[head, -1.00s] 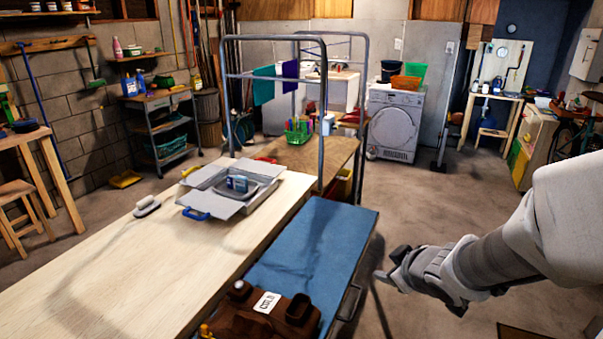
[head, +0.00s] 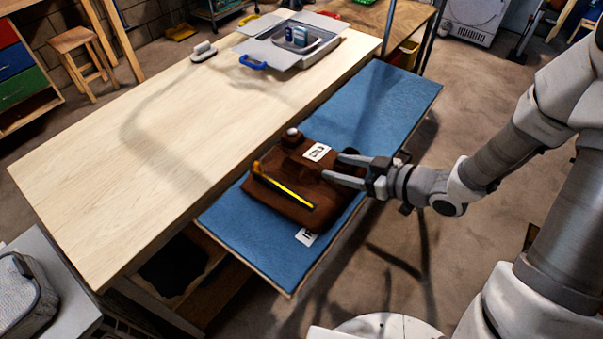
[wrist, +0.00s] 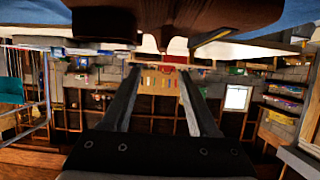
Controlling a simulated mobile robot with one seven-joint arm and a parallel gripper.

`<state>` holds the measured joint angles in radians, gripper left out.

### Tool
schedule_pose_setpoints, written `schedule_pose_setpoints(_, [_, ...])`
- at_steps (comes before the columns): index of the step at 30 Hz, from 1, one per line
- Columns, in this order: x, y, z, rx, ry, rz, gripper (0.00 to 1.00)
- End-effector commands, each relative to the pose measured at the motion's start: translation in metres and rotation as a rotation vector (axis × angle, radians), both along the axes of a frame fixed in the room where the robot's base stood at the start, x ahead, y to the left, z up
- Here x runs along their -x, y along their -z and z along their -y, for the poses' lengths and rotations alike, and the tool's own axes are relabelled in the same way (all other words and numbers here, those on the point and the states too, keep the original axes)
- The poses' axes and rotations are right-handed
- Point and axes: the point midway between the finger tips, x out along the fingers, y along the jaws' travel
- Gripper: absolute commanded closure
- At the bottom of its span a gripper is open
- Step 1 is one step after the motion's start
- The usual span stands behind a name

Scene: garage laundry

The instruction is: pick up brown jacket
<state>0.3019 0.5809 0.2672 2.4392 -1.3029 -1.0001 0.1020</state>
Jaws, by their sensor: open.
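The brown jacket (head: 285,195) lies on the blue-topped bench (head: 385,108) in the head view. A white label (head: 317,152) is on its far part, and a yellow-and-black strip (head: 285,187) lies across it. My gripper (head: 330,167) is open, its two fingers pointing left over the jacket's right side. I cannot tell whether they touch it. In the wrist view the jacket (wrist: 170,22) shows at the top edge, and the open fingers (wrist: 160,78) have no cloth visible between them.
A pale wooden table (head: 150,160) adjoins the blue bench on the left. A second white label (head: 306,237) lies near the bench's front edge. Concrete floor is free to the right.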

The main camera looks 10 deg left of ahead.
Motion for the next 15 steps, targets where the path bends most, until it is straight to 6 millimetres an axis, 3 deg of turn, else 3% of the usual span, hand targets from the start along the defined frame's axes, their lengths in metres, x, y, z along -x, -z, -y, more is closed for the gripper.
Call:
schedule_pose_setpoints(6, [-0.014, 0.017, -0.035, 0.001, -0.002, 0.000, 0.40])
schedule_pose_setpoints(15, [-0.020, 0.030, -0.054, 0.000, -0.003, -0.001, 0.40])
